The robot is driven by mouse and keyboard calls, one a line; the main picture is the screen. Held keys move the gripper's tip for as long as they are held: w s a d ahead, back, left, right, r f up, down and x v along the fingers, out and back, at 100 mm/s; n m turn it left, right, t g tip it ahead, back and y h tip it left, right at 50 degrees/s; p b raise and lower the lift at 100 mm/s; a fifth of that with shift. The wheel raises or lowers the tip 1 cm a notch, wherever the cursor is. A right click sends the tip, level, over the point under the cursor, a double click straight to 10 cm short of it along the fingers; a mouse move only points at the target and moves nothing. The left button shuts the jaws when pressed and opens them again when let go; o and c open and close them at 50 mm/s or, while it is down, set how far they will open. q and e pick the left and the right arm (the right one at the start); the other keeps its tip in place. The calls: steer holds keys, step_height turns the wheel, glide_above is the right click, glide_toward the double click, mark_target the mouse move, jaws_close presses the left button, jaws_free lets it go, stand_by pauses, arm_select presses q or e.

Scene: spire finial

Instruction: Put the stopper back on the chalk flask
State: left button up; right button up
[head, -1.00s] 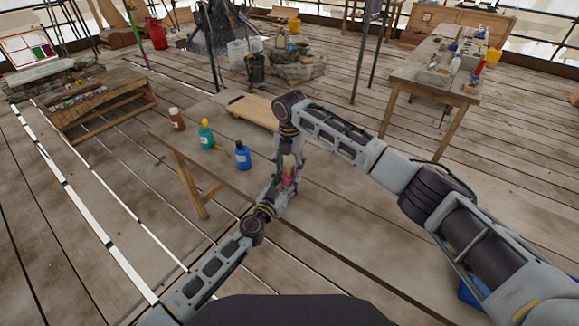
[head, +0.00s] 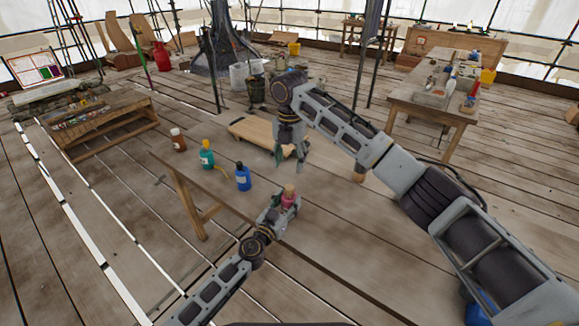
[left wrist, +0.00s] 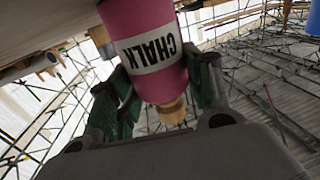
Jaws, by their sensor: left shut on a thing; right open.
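The pink chalk flask (head: 287,202) is held upright in my left gripper (head: 284,206), above the near side of the table. In the left wrist view the flask (left wrist: 150,50) appears upside down, its CHALK label readable, between green finger pads. A tan, cork-like stopper (left wrist: 171,110) sits at the flask's mouth; it also shows on top in the head view (head: 290,190). How deeply it is seated cannot be told. My right gripper (head: 290,155) is open, above and apart from the flask, fingers pointing down.
A brown bottle (head: 178,140), a teal bottle (head: 206,155) and a blue bottle (head: 243,177) stand on the table to the left. A wooden board (head: 252,133) lies behind. A small tan thing (head: 358,174) shows below my right arm.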

arm_select(q)
steer(key=o, duration=1.5)
steer(key=shift+s, duration=0.1)
steer(key=shift+v, duration=5.9)
